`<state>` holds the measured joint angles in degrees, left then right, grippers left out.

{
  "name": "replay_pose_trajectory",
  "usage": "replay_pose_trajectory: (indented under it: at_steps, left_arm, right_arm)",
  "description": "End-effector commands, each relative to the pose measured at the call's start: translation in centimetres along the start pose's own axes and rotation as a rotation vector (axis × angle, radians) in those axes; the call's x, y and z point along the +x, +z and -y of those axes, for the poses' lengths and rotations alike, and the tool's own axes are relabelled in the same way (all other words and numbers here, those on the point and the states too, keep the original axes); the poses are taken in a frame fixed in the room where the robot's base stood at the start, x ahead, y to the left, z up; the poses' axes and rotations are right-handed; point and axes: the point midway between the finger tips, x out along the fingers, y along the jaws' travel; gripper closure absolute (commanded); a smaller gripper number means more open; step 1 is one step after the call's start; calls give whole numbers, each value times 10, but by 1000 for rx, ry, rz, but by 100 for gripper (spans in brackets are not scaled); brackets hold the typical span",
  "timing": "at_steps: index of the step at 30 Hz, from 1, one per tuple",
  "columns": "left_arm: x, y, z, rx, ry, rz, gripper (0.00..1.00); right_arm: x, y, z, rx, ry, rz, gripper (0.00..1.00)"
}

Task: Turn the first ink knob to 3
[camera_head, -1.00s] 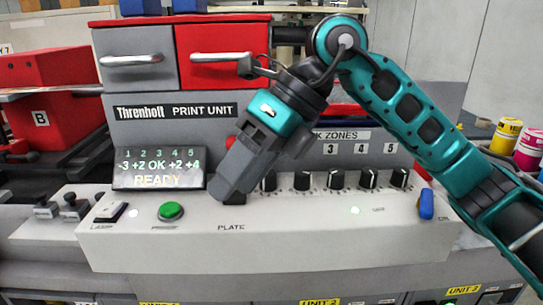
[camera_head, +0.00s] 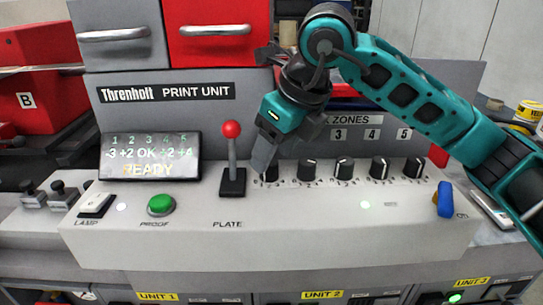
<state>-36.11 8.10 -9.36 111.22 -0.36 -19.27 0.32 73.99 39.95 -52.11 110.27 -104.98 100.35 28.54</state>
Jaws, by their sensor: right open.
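A row of several black ink knobs with white pointer lines stands on the light console (camera_head: 270,230). The first ink knob (camera_head: 270,172) is at the left end of the row, partly hidden by my right gripper (camera_head: 262,172). The gripper is open, points down and is at this knob; I cannot tell if it touches. The second knob (camera_head: 307,170) stands clear to its right. The zone labels 3, 4 and 5 (camera_head: 370,134) show above the row; the lower-numbered ones are hidden by my arm. My left gripper is not in view.
A red-balled plate lever (camera_head: 232,160) stands upright just left of the gripper. A green proof button (camera_head: 161,204) and a lamp switch (camera_head: 96,204) are further left. A blue switch (camera_head: 445,199) is at the right end.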

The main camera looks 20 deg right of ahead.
Motion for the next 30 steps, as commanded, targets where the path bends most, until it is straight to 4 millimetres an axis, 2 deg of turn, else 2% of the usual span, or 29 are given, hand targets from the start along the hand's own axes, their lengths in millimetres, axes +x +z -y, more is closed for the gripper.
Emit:
replay_pose_trajectory:
  at_steps: [6, 16, 30]
  left_arm:
    - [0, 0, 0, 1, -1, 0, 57]
    - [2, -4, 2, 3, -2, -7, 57]
    - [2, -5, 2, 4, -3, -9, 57]
  right_arm:
    - [20, 0, 0, 0, 1, -1, 41]
    - [23, 0, 0, 0, 1, 0, 42]
    - [22, 0, 0, 0, 1, 1, 87]
